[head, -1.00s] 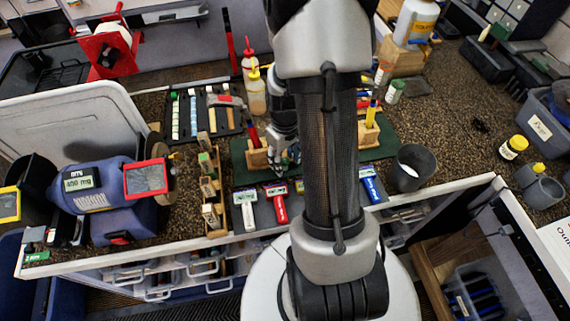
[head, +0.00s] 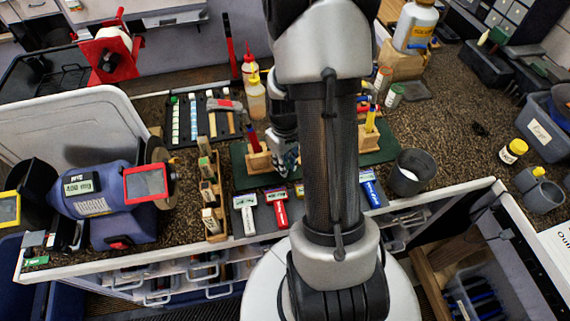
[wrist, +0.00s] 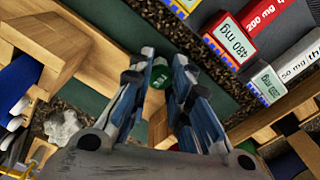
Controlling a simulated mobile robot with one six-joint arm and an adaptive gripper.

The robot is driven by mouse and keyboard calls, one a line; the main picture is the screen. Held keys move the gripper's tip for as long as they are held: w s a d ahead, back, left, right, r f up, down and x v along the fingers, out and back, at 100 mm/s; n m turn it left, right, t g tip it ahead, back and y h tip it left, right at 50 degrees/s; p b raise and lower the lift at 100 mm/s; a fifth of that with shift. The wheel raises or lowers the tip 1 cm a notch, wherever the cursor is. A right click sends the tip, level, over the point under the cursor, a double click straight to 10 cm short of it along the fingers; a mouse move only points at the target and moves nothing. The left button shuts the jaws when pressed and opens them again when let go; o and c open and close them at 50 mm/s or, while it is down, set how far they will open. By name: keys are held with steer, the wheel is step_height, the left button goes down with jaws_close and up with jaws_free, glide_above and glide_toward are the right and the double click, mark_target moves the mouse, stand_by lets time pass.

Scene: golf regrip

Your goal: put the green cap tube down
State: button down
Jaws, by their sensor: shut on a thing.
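My gripper (wrist: 158,90) is low over the green mat (wrist: 105,30), its two blue-grey fingers on either side of a green cap. The green cap tube (wrist: 160,75) shows in the wrist view mainly as its round green cap near the fingertips; the rest of its body is hidden or hard to make out. The fingers are shut on it. In the head view my gripper (head: 285,160) is partly hidden by my own arm, just right of a wooden block, and the tube cannot be made out. I cannot tell whether the tube touches the mat.
A wooden holder (head: 257,160) stands close left of the gripper, another (head: 369,138) to the right. A wooden rack (head: 213,200) and labelled white (head: 245,212) and red (head: 278,208) devices line the front. A dark grey cup (head: 412,172) stands right.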

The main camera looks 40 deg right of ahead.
step_height(320, 180, up, 20)
steer(key=p, duration=0.4)
steer(key=shift+p, duration=0.3)
steer(key=shift+f, duration=0.15)
